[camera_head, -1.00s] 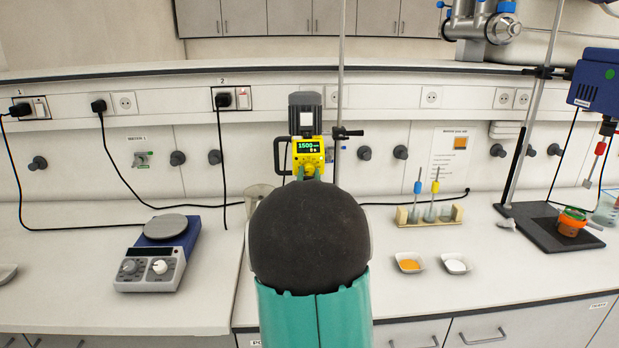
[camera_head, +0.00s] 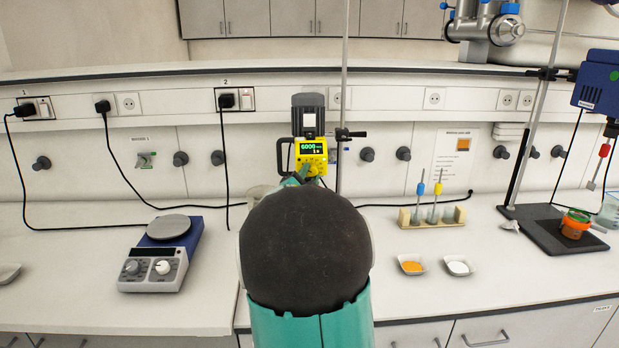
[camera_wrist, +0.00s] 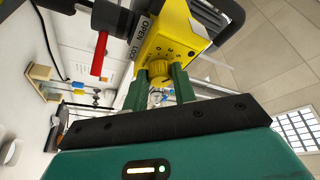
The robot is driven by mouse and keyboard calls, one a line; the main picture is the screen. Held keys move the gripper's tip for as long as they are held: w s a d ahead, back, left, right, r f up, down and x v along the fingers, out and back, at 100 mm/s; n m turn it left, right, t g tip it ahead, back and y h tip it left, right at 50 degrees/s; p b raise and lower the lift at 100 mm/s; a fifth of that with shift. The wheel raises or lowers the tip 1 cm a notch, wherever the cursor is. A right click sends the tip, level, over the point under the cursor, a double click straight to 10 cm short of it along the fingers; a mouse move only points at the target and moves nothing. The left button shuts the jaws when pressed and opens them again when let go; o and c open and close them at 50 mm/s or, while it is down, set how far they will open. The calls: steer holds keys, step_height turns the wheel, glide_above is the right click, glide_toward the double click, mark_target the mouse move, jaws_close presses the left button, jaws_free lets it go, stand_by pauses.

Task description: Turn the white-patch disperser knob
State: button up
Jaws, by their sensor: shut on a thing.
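The disperser (camera_head: 309,117) stands at the back of the bench, with a dark motor housing, a white patch on its front and a yellow control head (camera_head: 312,147). Its lit display (camera_head: 312,150) appears to read 6000. In the wrist view, the yellow ribbed knob (camera_wrist: 155,84) juts from the yellow housing beside a small number scale. My gripper (camera_wrist: 160,80) has its two green fingers on either side of this knob, shut on it. In the head view, my arm hides most of the gripper and the lower part of the disperser.
A red lever (camera_wrist: 99,54) beside OPEN/LOCK lettering is close to my gripper. A blue hotplate (camera_head: 161,254) stands left. A rack (camera_head: 432,216) and two small dishes (camera_head: 411,264) stand right. A vertical metal rod (camera_head: 344,70) rises beside the disperser.

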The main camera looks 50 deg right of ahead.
stand_by(0.4)
steer(key=o, duration=1)
steer(key=shift+a, duration=0.1)
steer(key=v, duration=1.3)
steer(key=shift+s+a, duration=0.2)
steer(key=shift+a, duration=0.1)
